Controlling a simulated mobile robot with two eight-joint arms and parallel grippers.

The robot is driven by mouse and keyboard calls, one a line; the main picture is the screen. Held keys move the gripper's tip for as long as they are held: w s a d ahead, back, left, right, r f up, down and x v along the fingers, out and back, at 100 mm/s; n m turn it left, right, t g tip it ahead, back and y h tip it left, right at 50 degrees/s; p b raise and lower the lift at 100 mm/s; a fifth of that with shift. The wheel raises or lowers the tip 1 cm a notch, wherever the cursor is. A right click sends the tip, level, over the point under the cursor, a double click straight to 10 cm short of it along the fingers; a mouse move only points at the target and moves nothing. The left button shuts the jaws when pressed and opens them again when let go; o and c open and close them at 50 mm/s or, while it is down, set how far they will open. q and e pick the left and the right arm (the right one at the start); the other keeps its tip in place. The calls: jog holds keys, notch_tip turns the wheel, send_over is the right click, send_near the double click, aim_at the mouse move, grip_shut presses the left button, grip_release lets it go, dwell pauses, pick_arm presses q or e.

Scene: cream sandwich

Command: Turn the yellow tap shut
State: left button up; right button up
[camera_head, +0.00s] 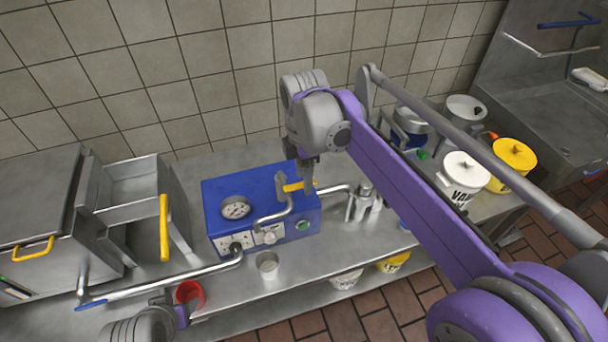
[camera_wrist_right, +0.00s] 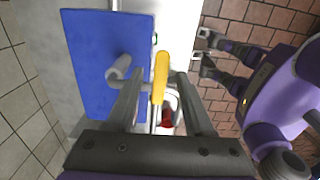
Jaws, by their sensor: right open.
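The yellow tap handle (camera_head: 298,186) sits on top of a blue machine box (camera_head: 225,190), above a bent metal spout. In the right wrist view the handle (camera_wrist_right: 161,78) is a long yellow lever lying between my right gripper's fingers. My right gripper (camera_head: 306,168) comes down over the tap from above. Its fingers (camera_wrist_right: 158,85) are open, one on each side of the lever. I cannot tell if either finger touches it. My left gripper (camera_wrist_right: 202,48) shows in the right wrist view with its fingers apart and empty, away from the tap.
Several pots stand at right.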

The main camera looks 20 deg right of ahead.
notch_tip(320, 180, up, 11)
jog(key=shift+p, duration=0.4)
jog(key=shift+f, duration=0.1)
dwell(0.3)
jog(key=s+d+f+m+t, duration=0.2)
jog(key=s+f+m+t, duration=0.1)
jog(key=s+f+m, duration=0.5)
jog(key=s+d+f+m+t, duration=0.1)
jog(key=s+f+m+t, duration=0.1)
jog(key=s+f+m, duration=0.7)
notch_tip(320, 180, down, 4)
jog(key=shift+d+r+m+t, duration=0.1)
jog(key=shift+d+m+t, duration=0.3)
jog(key=shift+m, duration=0.4)
jog(key=shift+a, duration=0.1)
